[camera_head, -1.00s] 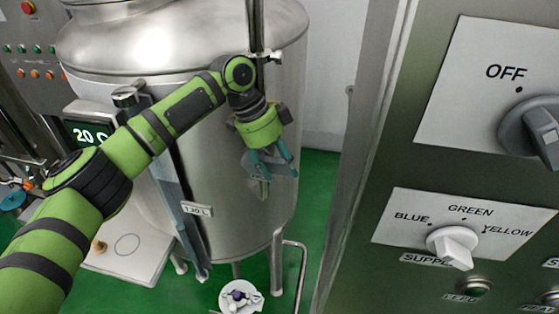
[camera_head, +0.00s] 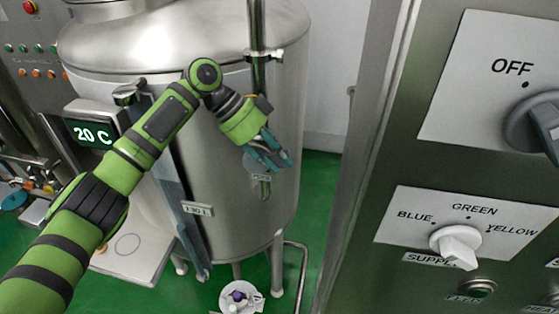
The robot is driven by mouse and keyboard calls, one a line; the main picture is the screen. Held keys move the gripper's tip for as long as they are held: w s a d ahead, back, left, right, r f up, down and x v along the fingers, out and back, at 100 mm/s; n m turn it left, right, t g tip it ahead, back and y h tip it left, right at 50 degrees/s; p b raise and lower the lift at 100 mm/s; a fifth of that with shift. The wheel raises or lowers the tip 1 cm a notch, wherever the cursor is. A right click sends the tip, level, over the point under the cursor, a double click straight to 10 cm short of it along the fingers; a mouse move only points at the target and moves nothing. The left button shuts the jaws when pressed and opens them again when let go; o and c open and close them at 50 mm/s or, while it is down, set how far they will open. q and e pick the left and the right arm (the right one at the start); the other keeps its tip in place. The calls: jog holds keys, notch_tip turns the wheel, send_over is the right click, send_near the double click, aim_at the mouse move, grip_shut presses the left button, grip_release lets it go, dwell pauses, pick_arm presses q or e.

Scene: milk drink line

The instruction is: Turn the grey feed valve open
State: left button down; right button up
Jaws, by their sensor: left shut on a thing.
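The grey feed valve (camera_head: 252,162) is on the vertical pipe in front of the steel tank, near the middle of the head view. A small label and a short pipe end show just below it. My left gripper (camera_head: 272,156) reaches it from the upper left, its teal fingers shut on the grey valve's handle. The fingers hide much of the handle, so its exact angle is hard to tell. My right gripper is not in view.
The steel tank (camera_head: 218,190) stands directly behind the valve. A control cabinet with a white supply selector (camera_head: 456,244) and a grey OFF knob (camera_head: 537,122) fills the right side. A purple-centred fitting (camera_head: 238,297) is low down. Green floor shows between tank and cabinet.

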aim_at(272, 156)
pick_arm(q)
jog(key=shift+w+a+r+h+b, duration=0.1)
jog(key=shift+a+h+b, duration=0.1)
jog(key=shift+h+b, duration=0.25)
jog(key=shift+a+r+h+b, duration=0.15)
jog(key=shift+h+b, duration=0.2)
jog(key=shift+h, duration=0.2)
jog(key=shift+a+r+g+h+b, duration=0.2)
jog(key=shift+r+g+h+b, duration=0.15)
jog(key=shift+h+b, duration=0.3)
jog(key=c, duration=0.9)
grip_release()
jog(key=shift+c, duration=0.2)
jog(key=shift+r, duration=0.25)
notch_tip(272, 156, up, 10)
